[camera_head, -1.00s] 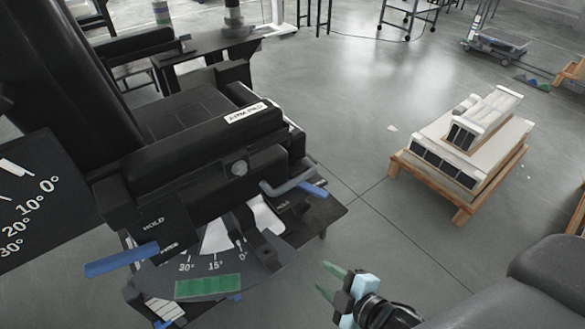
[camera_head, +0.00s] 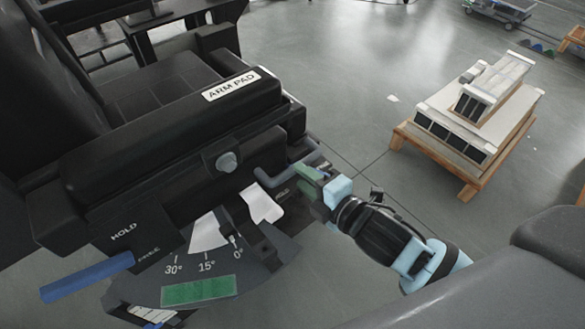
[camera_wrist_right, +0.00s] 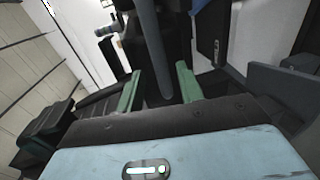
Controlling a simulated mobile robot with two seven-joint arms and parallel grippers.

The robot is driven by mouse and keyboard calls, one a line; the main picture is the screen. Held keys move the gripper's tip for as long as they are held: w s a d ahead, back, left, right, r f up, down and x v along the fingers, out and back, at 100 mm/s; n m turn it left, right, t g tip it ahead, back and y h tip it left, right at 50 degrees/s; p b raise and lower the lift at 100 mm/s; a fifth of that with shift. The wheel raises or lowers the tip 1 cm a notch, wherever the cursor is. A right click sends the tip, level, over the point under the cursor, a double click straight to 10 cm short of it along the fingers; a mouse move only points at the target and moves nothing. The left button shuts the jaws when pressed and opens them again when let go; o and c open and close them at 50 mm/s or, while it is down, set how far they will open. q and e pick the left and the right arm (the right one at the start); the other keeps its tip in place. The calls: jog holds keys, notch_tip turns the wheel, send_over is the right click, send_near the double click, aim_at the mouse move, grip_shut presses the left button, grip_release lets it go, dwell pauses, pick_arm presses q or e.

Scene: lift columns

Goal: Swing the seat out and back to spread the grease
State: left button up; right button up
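The black seat (camera_head: 150,95) carries an arm pad with a white "ARM PAD" label (camera_head: 232,86) in the head view. A bent grey bar (camera_head: 270,180) sticks out at its right front. Below is an angle plate (camera_head: 255,265) marked 30°, 15° and 0°, with a pointer near 0° and a green patch (camera_head: 198,291). My right gripper (camera_head: 303,178) is at the bar's outer end. In the right wrist view its green fingers (camera_wrist_right: 158,92) stand apart, with the grey bar (camera_wrist_right: 153,50) between them and gaps on both sides. My left gripper is not seen.
A blue lever (camera_head: 85,277) sticks out at the lower left beside the words HOLD and FREE. A wooden pallet (camera_head: 470,180) with stacked pale parts stands on the right. Open grey floor (camera_head: 340,80) lies between seat and pallet.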

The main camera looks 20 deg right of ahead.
aim_at(295, 173)
jog(key=shift+x, duration=2.3)
grip_shut()
